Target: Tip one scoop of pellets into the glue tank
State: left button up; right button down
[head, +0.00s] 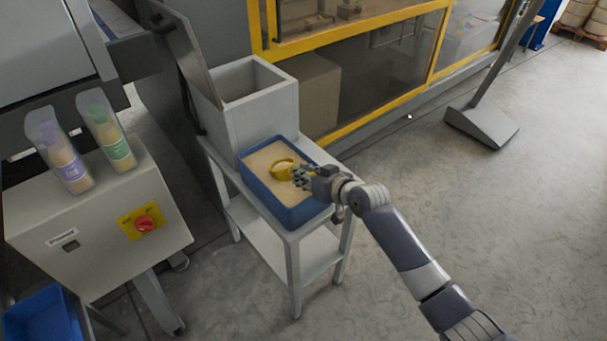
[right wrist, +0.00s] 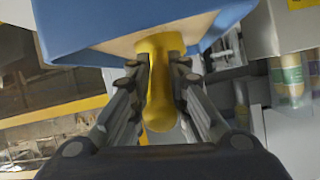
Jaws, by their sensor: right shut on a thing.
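A yellow scoop (head: 281,169) rests in the pellets (head: 263,158) inside the blue bin (head: 292,219). My right gripper (head: 302,177) is at the bin's right side, shut on the scoop's handle. In the right wrist view, the yellow handle (right wrist: 160,95) lies between the two fingers, with the bin (right wrist: 85,22) just beyond. I cannot tell how full the scoop is. The grey box-shaped glue tank (head: 262,112) stands directly behind the bin, its top open and its lid (head: 187,60) raised at the left. My left gripper is out of view.
The bin stands on a grey stand (head: 290,248) with a lower shelf. A grey cabinet (head: 95,225) with a red knob and two bottles on top is at the left. A yellow-framed machine (head: 350,125) is behind. Floor at the right is free.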

notch_tip(320, 180, up, 9)
jog(key=p, duration=0.8)
jog(key=shift+r, duration=0.1)
dwell(0.7)
